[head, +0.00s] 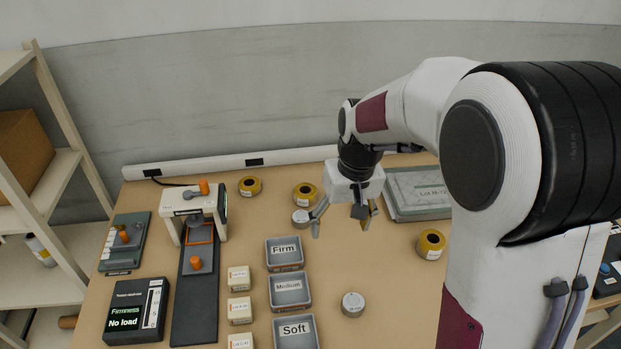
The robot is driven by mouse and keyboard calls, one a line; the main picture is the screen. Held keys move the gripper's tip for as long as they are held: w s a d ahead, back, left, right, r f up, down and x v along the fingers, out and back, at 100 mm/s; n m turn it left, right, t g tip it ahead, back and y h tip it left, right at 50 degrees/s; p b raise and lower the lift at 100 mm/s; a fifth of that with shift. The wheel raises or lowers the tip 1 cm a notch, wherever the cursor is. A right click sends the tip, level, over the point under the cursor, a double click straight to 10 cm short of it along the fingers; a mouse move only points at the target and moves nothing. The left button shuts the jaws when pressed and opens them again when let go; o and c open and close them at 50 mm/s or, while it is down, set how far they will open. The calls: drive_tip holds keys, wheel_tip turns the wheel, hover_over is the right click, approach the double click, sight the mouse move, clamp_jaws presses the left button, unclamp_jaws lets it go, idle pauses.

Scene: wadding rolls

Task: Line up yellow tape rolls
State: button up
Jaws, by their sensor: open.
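Three yellow tape rolls lie on the wooden table in the head view. One yellow roll (249,186) is at the back, right of the press-like device. A second yellow roll (305,194) is at the back, left of my gripper. A third yellow roll (430,243) is at the right, beside my arm. My gripper (343,222) points down with its fingers spread, to the right of the second roll. Something yellow shows behind its right finger, too hidden to identify. I see nothing held between the fingers.
A grey-white roll (301,217) sits just left of my gripper; another (353,304) stands at the front. Trays labelled Firm (285,266), Medium (273,292) and Soft (276,331) run down the middle. Small labelled blocks (239,311) and a press (176,225) are left. A lidded grey box (419,212) is back right.

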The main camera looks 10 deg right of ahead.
sight(306, 190)
drive_tip(key=shift+n+t+y, duration=0.3)
drive_tip(key=shift+n+t, duration=0.1)
drive_tip(key=shift+n, duration=0.5)
drive_tip(key=w+f, duration=0.4)
drive_tip(key=w, duration=0.2)
drive_tip(key=w+a+f, duration=0.1)
drive_tip(key=w+f, duration=0.3)
drive_tip(key=w, duration=0.2)
drive_tip(key=w+f, duration=0.4)
drive_tip(key=w, duration=0.2)
drive_tip(key=shift+a+f, duration=0.1)
drive_tip(key=shift+a, duration=0.3)
drive_tip(key=shift+n+t, duration=0.3)
drive_tip(key=shift+t, duration=0.1)
drive_tip(key=w, duration=0.4)
drive_tip(key=shift+a+r, duration=0.15)
drive_tip(key=shift+r, duration=0.1)
drive_tip(key=w+r, duration=0.1)
drive_tip(key=w+r+t, duration=0.1)
drive_tip(key=w, duration=0.1)
drive_tip(key=shift+a+r+n, duration=0.1)
drive_tip(key=shift+r+n, duration=0.15)
drive_tip(key=shift+n, duration=0.15)
drive_tip(key=shift+w, duration=0.15)
drive_tip(key=shift+n, duration=0.3)
drive_tip(key=shift+x, duration=3.85)
drive_tip(key=shift+a, duration=0.15)
